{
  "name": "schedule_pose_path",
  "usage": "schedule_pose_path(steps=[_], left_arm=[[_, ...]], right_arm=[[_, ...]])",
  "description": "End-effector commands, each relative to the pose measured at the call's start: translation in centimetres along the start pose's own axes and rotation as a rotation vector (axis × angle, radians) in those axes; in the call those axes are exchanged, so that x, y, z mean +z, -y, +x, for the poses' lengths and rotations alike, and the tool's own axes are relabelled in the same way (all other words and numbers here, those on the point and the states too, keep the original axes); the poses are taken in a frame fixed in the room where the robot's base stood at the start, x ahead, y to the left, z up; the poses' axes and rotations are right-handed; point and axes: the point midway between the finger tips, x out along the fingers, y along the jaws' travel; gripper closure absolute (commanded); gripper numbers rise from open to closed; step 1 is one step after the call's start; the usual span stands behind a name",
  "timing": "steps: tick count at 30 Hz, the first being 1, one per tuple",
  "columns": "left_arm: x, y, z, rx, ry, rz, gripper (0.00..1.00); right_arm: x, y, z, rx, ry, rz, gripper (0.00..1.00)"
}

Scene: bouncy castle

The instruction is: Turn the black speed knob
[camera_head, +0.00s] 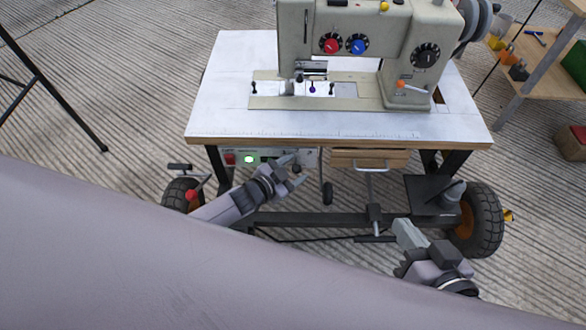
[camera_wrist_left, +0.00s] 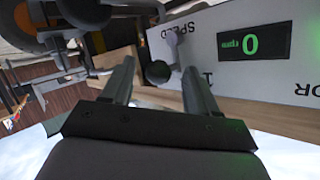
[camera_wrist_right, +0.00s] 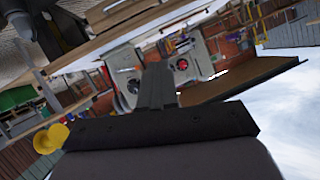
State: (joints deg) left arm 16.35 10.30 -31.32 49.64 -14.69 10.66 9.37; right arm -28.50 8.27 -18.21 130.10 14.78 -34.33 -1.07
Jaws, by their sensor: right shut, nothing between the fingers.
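The black speed knob (camera_wrist_left: 158,72) is a small dark round knob in the left wrist view, near the SPEED label on a pale control panel (camera_wrist_left: 203,55). My left gripper (camera_head: 292,168) is under the front of the table, at the panel. Its two fingers (camera_wrist_left: 160,85) are apart, and the knob appears between them; I cannot tell whether they touch it. In the head view the fingers largely cover the knob. My right gripper (camera_head: 408,236) is low at the right, away from the panel, with its fingers together (camera_wrist_right: 158,82) and empty.
A green display (camera_wrist_left: 253,43) on the panel reads 0 rpm. A white sewing table (camera_head: 230,90) with a sewing machine (camera_head: 405,45) is above. A wooden drawer (camera_head: 370,158), a black table frame and wheels (camera_head: 480,220) are close by.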

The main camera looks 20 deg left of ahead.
Motion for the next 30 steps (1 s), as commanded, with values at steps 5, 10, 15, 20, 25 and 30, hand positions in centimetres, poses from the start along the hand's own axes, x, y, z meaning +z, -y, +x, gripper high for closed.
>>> schedule_pose_path(steps=[5,10,15,20,25,30], left_arm=[[-0.1,0.1,-0.6,0.0,0.0,-0.001,0.41],[-0.3,0.1,-2.9,0.001,0.001,0.0,0.41],[-0.3,0.1,-5.4,0.001,0.001,-0.001,0.41],[-0.1,0.1,-6.8,0.0,0.0,0.0,0.41],[0.0,0.0,-7.2,0.0,-0.001,0.0,0.41],[0.0,0.0,-7.2,0.0,0.0,0.0,0.41]], right_arm=[[-0.4,0.0,-0.2,0.005,0.0,-0.008,1.0],[-0.4,-0.7,-1.3,0.053,0.025,-0.054,1.0],[-0.7,-1.4,-2.2,0.1,0.044,-0.106,1.0],[-0.7,-1.9,-2.6,0.125,0.053,-0.135,1.0],[-0.6,-2.1,-2.7,0.133,0.056,-0.145,1.0],[-0.6,-2.1,-2.7,0.133,0.056,-0.145,1.0]])
